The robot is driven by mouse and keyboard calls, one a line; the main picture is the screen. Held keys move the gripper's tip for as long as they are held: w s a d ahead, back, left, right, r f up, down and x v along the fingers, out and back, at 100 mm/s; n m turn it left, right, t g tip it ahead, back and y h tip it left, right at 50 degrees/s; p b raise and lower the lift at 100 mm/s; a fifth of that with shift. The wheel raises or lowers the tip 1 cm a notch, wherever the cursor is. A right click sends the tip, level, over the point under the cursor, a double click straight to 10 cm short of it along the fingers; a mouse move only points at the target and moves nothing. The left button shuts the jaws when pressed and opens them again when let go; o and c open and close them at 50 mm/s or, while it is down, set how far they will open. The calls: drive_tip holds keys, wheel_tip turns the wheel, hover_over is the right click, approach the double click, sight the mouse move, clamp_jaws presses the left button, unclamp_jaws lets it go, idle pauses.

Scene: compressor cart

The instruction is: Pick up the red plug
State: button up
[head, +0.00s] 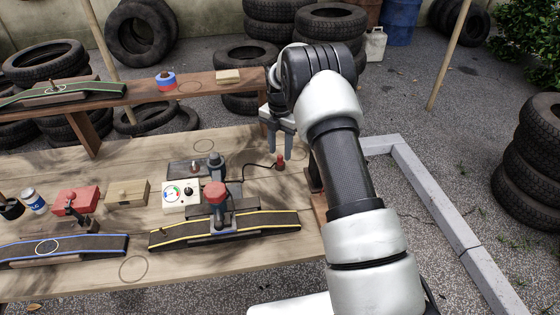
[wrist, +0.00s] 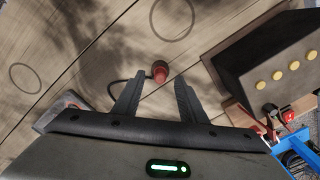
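The red plug (head: 280,162) stands on the wooden table near its right end, with a black cable running left from it to the compressor gear. In the wrist view the red plug (wrist: 160,70) lies just beyond the fingertips, in line with the gap between them. My gripper (head: 280,154) points down, with its fingertips close to the plug in the head view. In the wrist view my gripper (wrist: 157,83) has its two fingers spread apart with nothing between them. I cannot tell the exact height of the fingertips above the plug.
A dark box with yellow buttons (wrist: 285,65) is close on the right in the wrist view. A raised wooden shelf (head: 200,87) runs behind. The table around the plug is mostly bare.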

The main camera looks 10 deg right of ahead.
drive_tip(key=shift+f, duration=0.85)
clamp_jaws()
drive_tip(key=shift+r, duration=0.1)
